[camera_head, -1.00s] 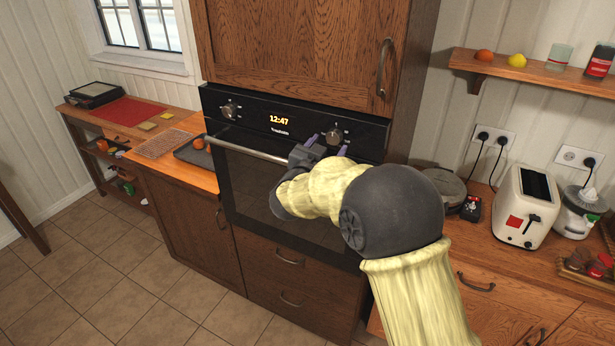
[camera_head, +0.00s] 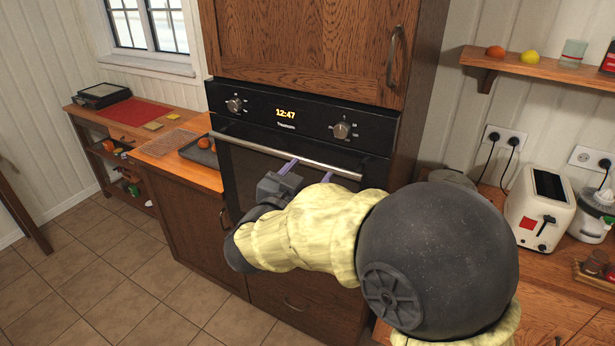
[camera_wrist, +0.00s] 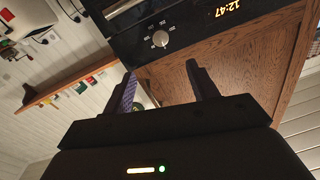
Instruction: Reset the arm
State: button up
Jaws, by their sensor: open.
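My gripper (camera_head: 306,166) is in front of the oven, just below its bar handle as the head view shows it. Its two fingers are apart with nothing between them. In the wrist view my gripper (camera_wrist: 160,82) also shows open and empty, with the oven's control panel and the wooden cabinet beyond the fingers. I cannot tell whether a finger touches the oven handle (camera_head: 250,145). My arm reaches in from the lower right, and its dark elbow joint hides part of the right counter.
The black oven (camera_head: 310,122) is closed under a wooden cabinet (camera_head: 300,40). On the right counter stand a toaster (camera_head: 537,205) and a juicer (camera_head: 592,215). A shelf (camera_head: 540,72) holds fruit and a glass. A dark tray (camera_head: 200,152) lies on the left counter. Floor at left is clear.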

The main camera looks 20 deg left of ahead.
dwell(0.3)
jog(key=w+d+f+n+g+y, duration=0.2)
jog(key=w+d+f+g, duration=0.15)
jog(key=d, duration=0.55)
jog(key=w+d+f+n+g+y, duration=0.25)
jog(key=d+f, duration=0.25)
jog(key=d, duration=0.3)
jog(key=s+d+f+g+h, duration=0.1)
jog(key=s+d+f+g, duration=0.2)
jog(key=s+d, duration=0.3)
jog(key=s+d+f+m+g+h, duration=0.1)
jog(key=s+d+f+g, duration=0.2)
jog(key=s+d, duration=0.3)
jog(key=s+d+f+m+g+h, duration=0.1)
jog(key=s+d+f, duration=0.4)
jog(key=d, duration=0.5)
jog(key=s+g+h, duration=0.1)
jog(key=g, duration=0.1)
jog(key=shift+d+g, duration=0.15)
jog(key=shift+g, duration=0.15)
jog(key=shift+s, duration=0.1)
